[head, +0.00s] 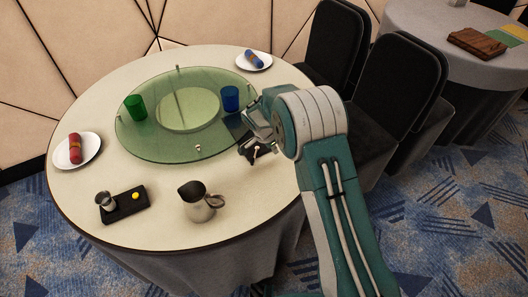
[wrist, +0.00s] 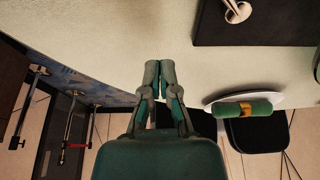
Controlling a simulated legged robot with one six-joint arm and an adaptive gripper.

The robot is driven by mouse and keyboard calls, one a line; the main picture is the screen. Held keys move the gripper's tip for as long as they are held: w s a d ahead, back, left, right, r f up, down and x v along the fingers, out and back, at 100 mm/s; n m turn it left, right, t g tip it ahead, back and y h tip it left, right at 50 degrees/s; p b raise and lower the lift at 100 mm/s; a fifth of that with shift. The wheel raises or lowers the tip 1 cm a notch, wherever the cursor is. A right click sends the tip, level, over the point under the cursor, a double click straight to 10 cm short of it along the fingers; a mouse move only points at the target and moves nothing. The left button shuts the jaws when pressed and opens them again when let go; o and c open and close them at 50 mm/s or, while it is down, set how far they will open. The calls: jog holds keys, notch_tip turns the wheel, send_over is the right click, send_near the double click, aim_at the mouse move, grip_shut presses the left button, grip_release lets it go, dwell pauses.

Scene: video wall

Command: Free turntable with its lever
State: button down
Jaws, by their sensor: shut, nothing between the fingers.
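The green glass turntable (head: 145,142) lies on the round table (head: 85,220), with a paler disc at its centre. A green cup (head: 135,107) and a blue cup (head: 230,98) stand on it. A dark panel (head: 235,124) shows at its right edge, partly hidden by my gripper (head: 252,152). In the wrist view a dark board (wrist: 270,32) with a pale, rod-like piece (wrist: 230,14) lies at upper right; this may be the lever, but I cannot tell. My gripper (wrist: 160,66) is shut and empty, apart from the board and the rod-like piece in that view.
A metal pitcher (head: 198,205) and a black tray (head: 125,205) with a small metal cup (head: 104,201) stand at the table's front. Plates with rolled napkins lie left (head: 92,151) and back (head: 241,62). A green napkin roll (wrist: 241,109) shows in the wrist view. Black chairs (head: 385,85) stand right.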

jog(key=v, duration=1)
jog(key=shift+w+a, duration=0.2)
jog(key=shift+w, duration=0.05)
jog(key=s+d+r+n+t+y, duration=0.1)
jog(key=s+d+r+n, duration=0.1)
jog(key=s+d+r, duration=0.6)
jog(key=s+d+r+n+y, duration=0.1)
jog(key=s+d+r+n, duration=0.3)
jog(key=r, duration=0.6)
jog(key=s+d+r+n+t, duration=0.1)
jog(key=s+d, duration=0.3)
jog(key=s, duration=0.6)
jog(key=s+d+r+n+t+y, duration=0.1)
jog(key=s+d+n, duration=0.3)
jog(key=s, duration=0.7)
jog(key=shift+d+r, duration=0.3)
jog(key=shift+r, duration=0.25)
